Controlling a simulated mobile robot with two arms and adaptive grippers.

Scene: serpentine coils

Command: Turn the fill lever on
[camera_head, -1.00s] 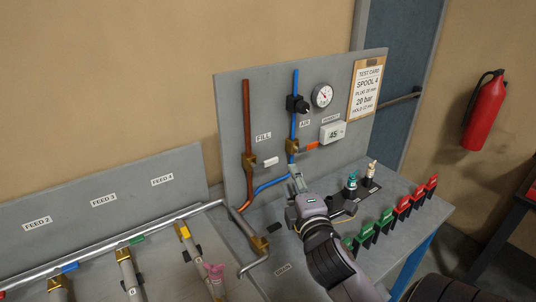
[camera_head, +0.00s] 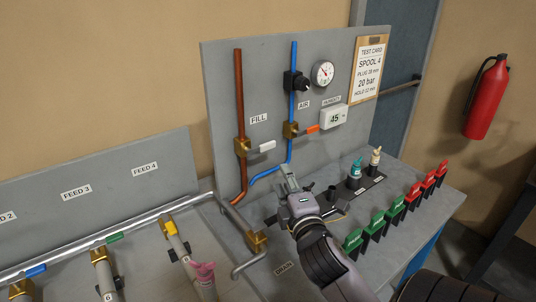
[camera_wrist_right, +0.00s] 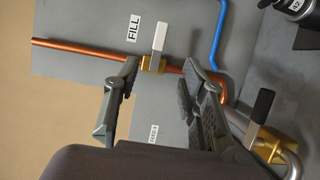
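The fill lever (camera_head: 267,146) is a white handle on a brass valve (camera_head: 242,148) on the copper pipe, below the FILL label (camera_head: 259,119). It points right, across the pipe. In the right wrist view the white handle (camera_wrist_right: 159,37) and its valve (camera_wrist_right: 152,64) show beyond the fingertips, roughly in line with the gap. My right gripper (camera_head: 287,176) is open and empty, below and right of the lever in the head view. In the right wrist view its fingers (camera_wrist_right: 160,70) are spread apart. I see no contact with the lever. My left gripper is not in view.
An orange AIR lever (camera_head: 312,128) sits on the blue pipe (camera_head: 292,75) to the right. A drain valve (camera_head: 256,241) is on the grey pipe at lower left. Green and red tags (camera_head: 413,191) and plugs (camera_head: 355,172) stand on the bench at right.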

